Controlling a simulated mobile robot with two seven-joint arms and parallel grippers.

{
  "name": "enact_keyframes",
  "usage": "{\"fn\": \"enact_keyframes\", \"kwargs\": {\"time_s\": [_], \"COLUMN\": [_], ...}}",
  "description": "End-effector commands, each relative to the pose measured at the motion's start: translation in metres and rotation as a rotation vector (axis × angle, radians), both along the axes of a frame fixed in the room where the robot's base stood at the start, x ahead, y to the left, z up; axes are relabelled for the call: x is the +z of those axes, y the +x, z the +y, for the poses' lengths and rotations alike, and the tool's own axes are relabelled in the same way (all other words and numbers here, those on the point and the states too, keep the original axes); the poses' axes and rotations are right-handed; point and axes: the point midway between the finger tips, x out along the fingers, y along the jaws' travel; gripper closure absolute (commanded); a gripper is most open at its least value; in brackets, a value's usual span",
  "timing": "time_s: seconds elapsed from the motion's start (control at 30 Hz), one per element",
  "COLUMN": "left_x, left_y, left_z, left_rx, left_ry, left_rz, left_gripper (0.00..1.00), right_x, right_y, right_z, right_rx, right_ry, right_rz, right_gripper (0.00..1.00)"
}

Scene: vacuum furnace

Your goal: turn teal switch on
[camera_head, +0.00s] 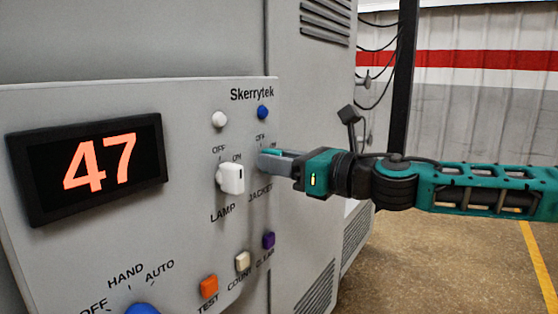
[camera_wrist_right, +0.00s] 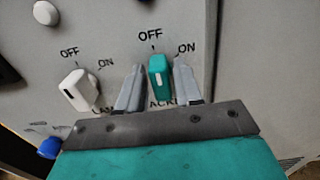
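The teal switch (camera_wrist_right: 159,76) is on the panel between an OFF label above it and an ON label at its upper right. It stands upright, its top toward OFF. In the camera_head view only a sliver of teal (camera_head: 272,152) shows at my fingers. My right gripper (camera_wrist_right: 160,70) is open, with one finger on each side of the switch. Narrow gaps seem to show, but I cannot tell if either finger touches it. In the camera_head view my right gripper (camera_head: 266,160) reaches the panel from the right. My left gripper is not in view.
The white LAMP switch (camera_head: 231,178) is just left of my fingers. A blue knob (camera_head: 263,112) and a white knob (camera_head: 219,119) are above. Orange (camera_head: 209,286), cream (camera_head: 243,261) and purple (camera_head: 268,240) buttons are below. A display (camera_head: 88,168) reading 47 is at left.

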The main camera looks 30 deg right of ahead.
Motion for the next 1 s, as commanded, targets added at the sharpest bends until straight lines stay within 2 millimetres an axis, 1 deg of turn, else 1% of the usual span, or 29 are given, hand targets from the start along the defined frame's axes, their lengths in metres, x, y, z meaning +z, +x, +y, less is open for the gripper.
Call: {"fn": "enact_keyframes", "kwargs": {"time_s": [0.03,0.07,0.33,0.67,0.87,1.0], "left_x": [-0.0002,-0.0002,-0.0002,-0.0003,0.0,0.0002], "left_y": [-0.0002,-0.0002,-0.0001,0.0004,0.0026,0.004], "left_z": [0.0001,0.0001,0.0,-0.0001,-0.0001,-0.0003], "left_rx": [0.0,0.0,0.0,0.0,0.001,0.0], "left_ry": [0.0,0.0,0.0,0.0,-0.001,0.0], "left_rz": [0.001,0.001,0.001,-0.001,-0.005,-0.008], "left_gripper": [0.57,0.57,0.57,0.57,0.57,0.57], "right_x": [-0.0001,-0.0001,-0.0001,-0.0001,-0.0003,-0.0003], "right_y": [0.0,0.0,0.0001,0.0002,0.0005,0.0007], "right_z": [-0.0001,-0.0001,-0.0002,-0.0003,-0.0007,-0.0012], "right_rx": [0.0,0.0,0.0,0.0,0.0,0.0], "right_ry": [0.0,0.0,0.0,0.027,0.117,0.218], "right_rz": [0.0,0.0,0.0,0.011,0.049,0.089], "right_gripper": [0.7,0.73,0.99,1.0,1.0,1.0]}}
